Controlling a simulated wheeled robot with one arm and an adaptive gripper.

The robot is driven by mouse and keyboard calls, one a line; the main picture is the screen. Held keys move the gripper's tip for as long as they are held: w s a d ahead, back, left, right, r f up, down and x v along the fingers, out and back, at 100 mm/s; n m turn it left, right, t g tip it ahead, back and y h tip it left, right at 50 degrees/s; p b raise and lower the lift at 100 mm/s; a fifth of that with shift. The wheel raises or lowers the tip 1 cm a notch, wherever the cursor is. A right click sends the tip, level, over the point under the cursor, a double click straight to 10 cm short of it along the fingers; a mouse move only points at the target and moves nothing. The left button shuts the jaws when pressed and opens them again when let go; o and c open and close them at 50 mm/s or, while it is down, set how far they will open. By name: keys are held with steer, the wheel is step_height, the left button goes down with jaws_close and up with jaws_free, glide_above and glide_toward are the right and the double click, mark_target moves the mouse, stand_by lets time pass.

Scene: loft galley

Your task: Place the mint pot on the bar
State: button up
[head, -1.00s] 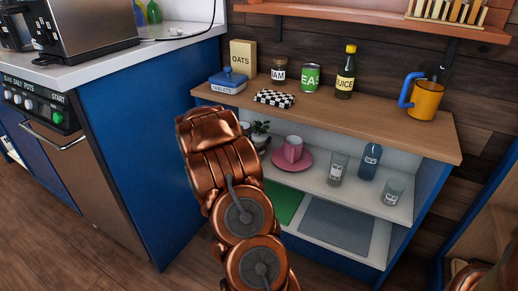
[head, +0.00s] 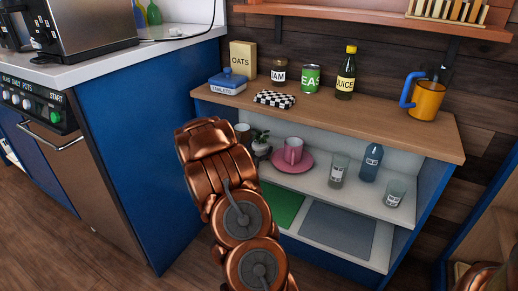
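A small green plant in a pale pot, which looks like the mint pot (head: 261,149), stands on the upper inner shelf of the blue cabinet, at its left end. A wooden top (head: 400,127) covers this cabinet; I cannot tell whether it is the bar. My copper arm reaches up in front of the cabinet's left side, left of the pot in the picture. My gripper's fingers do not show, so its state and any contact with the pot are hidden.
A pink cup (head: 293,150) on a saucer stands right of the pot, with glasses and a blue bottle (head: 371,162) further right.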

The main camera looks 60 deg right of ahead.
steer(key=shift+o, duration=0.7)
steer(key=shift+r, duration=0.1)
